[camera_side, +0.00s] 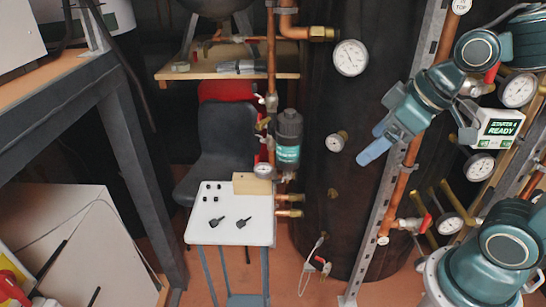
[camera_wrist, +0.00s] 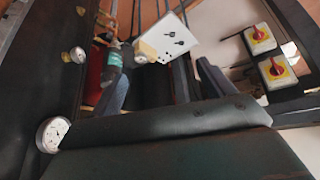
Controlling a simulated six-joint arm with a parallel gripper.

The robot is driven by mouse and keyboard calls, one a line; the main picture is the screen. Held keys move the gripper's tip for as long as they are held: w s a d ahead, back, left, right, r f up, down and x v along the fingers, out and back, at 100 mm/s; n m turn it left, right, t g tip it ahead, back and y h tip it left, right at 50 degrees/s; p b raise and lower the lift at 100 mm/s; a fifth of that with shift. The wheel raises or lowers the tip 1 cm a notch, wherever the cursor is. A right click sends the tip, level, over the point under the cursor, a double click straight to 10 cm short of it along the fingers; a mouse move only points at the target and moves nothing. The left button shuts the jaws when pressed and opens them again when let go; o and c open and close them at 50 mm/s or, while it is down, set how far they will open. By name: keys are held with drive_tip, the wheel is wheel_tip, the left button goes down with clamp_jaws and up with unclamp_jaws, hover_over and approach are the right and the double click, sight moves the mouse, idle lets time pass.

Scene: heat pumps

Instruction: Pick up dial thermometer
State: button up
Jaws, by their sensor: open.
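Several round dials are in view, and I cannot tell which is the dial thermometer named. In the side view a large white-faced dial (camera_side: 351,57) is on the dark tank, with a smaller dial (camera_side: 337,142) below it. In the wrist view, a large dial (camera_wrist: 54,133) is at lower left and a smaller one (camera_wrist: 77,54) above it. Another small dial (camera_side: 262,170) is at the back edge of the white table (camera_side: 232,238). My gripper (camera_side: 374,142) is open and empty, in front of the tank, right of the smaller dial and apart from it.
The white table holds two dark small tools (camera_side: 216,222) and several small black pieces. A metal upright (camera_side: 382,228) and copper pipes stand close to my arm. More dials (camera_side: 479,166) are at right. Red rotary switches (camera_wrist: 277,68) show in the wrist view.

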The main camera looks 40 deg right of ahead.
drive_tip(key=w+a+f+n+t+y, duration=0.1)
drive_tip(key=w+a+f+n+y, duration=0.15)
drive_tip(key=w, duration=0.35)
drive_tip(key=w+a+f+n+y, duration=0.1)
drive_tip(key=w+f+n, duration=0.15)
drive_tip(key=w, duration=0.35)
drive_tip(key=m+t+h, duration=0.2)
drive_tip(key=m+t, duration=0.4)
drive_tip(key=t, duration=0.1)
approach(259, 168)
drive_tip(key=s+d, duration=0.2)
drive_tip(key=s, duration=0.1)
drive_tip(key=shift+w+a+r, duration=0.15)
drive_tip(key=shift+w+r, duration=0.05)
drive_tip(key=shift+r, duration=0.15)
drive_tip(key=shift+w, duration=0.1)
drive_tip(key=shift+x, duration=4.2)
drive_tip(key=shift+a+f, duration=0.1)
drive_tip(key=shift+f, duration=0.05)
drive_tip(key=shift+x, duration=2.55)
